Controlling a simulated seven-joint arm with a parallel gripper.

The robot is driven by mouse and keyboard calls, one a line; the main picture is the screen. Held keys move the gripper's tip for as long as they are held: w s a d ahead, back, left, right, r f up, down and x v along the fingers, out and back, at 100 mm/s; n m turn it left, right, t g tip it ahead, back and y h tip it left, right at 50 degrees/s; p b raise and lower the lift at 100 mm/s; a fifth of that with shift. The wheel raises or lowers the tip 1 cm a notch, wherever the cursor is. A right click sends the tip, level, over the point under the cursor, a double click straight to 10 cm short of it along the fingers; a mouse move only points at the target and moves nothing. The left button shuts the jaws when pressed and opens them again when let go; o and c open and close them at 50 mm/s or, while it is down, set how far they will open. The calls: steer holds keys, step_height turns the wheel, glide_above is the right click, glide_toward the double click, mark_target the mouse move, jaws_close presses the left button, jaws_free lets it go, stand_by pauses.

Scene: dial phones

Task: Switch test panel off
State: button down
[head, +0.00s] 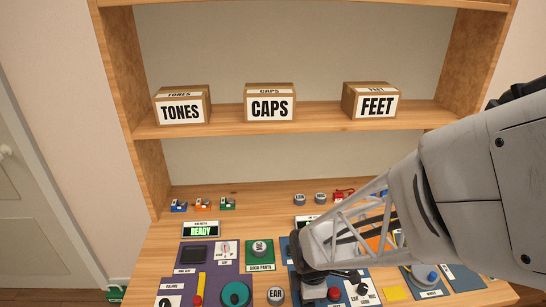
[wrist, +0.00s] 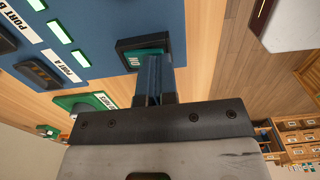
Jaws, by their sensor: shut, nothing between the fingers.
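My gripper (wrist: 154,68) is shut and empty in the wrist view. Its fingertips are at a black-framed switch with a green face (wrist: 145,58) at the edge of the blue panel (wrist: 110,20). They overlap the switch in the picture; I cannot tell whether they press on it. The small lettering on the switch is unreadable. The panel carries PORT A and PORT B labels and green lit bars (wrist: 81,58). In the head view my gripper (head: 308,272) is low over the blue panel (head: 323,302), and my arm hides much of it, including the switch.
Left of the blue panel stand a purple panel (head: 212,280), a READY display (head: 201,229) and a green spare-parts plate (head: 261,266). Boxes marked TONES (head: 181,110), CAPS (head: 270,106) and FEET (head: 374,104) sit on the shelf.

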steer(key=shift+f, duration=0.35)
stand_by(0.3)
steer(key=shift+r, duration=3.55)
steer(key=shift+d+r+m, duration=0.1)
steer(key=shift+r+m, duration=0.2)
steer(key=shift+r, duration=0.15)
steer(key=s+d+r+m+t, duration=0.1)
steer(key=s+d+r+m, duration=0.1)
steer(key=r+m, duration=0.6)
steer(key=s+d+r+m+t, duration=0.1)
steer(key=s+d+r+m, duration=0.2)
steer(key=r+m, duration=0.6)
step_height(320, 180, up, 2)
steer(key=shift+s+d+r+m+t, duration=0.1)
steer(key=shift+s+d+m+t, duration=0.25)
steer(key=shift+s, duration=0.9)
